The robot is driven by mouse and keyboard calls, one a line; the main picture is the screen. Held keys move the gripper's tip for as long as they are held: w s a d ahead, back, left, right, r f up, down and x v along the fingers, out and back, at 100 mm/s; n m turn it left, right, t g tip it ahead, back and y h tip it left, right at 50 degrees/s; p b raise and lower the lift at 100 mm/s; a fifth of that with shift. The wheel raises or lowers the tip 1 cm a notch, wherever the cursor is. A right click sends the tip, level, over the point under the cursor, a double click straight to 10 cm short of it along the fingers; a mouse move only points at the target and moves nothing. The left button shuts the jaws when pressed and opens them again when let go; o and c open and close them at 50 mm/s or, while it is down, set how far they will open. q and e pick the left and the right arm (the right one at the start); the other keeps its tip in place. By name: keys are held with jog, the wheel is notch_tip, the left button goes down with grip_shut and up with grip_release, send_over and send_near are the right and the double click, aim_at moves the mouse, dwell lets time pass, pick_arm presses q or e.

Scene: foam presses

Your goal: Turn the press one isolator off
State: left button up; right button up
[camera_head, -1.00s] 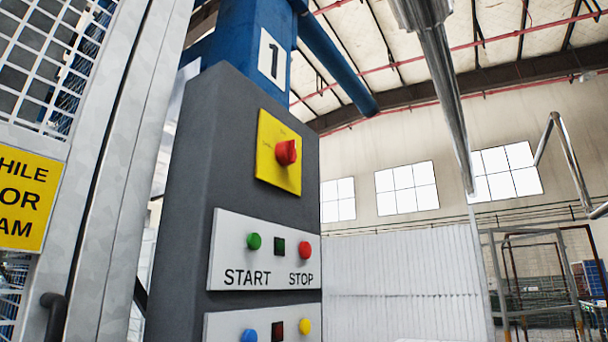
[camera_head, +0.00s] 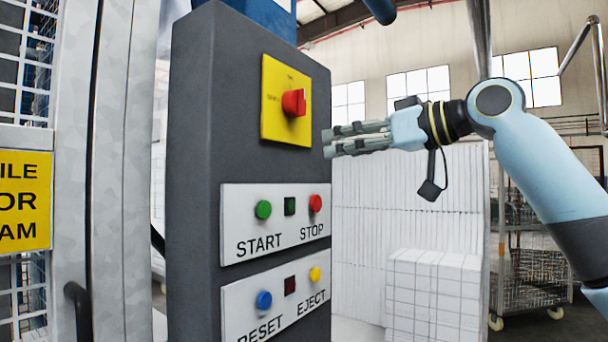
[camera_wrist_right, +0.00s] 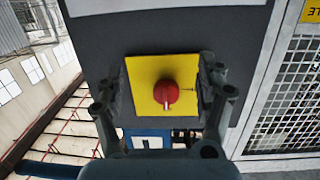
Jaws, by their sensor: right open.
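The press one isolator is a red rotary knob (camera_head: 294,102) on a yellow plate (camera_head: 270,125), high on a dark grey control pillar (camera_head: 205,200). My right gripper (camera_head: 328,143) is to the right of the pillar, a little lower than the knob, pointing left. In the right wrist view the red knob (camera_wrist_right: 166,92) and yellow plate (camera_wrist_right: 140,70) lie between the spread fingers of my open right gripper (camera_wrist_right: 165,85). The gripper appears apart from the knob. My left gripper is not in view.
Below the isolator are a green START button (camera_head: 263,210), a red STOP button (camera_head: 315,203), a blue RESET button (camera_head: 264,300) and a yellow EJECT button (camera_head: 315,274). A mesh guard with a yellow sign (camera_head: 25,200) stands left. White foam blocks (camera_head: 435,290) are stacked behind.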

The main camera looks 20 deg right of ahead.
jog(key=n+t+y, duration=0.1)
jog(key=y, duration=0.1)
send_near(305, 99)
jog(key=p+x, duration=0.4)
jog(key=x, duration=0.5)
jog(key=shift+w+a+r, duration=0.1)
jog(key=shift+a, duration=0.05)
jog(key=shift+w+a+p, duration=0.25)
jog(key=shift+w+p, duration=0.05)
jog(key=shift+w, duration=0.1)
jog(key=shift+c, duration=0.2)
jog(key=c, duration=1.1)
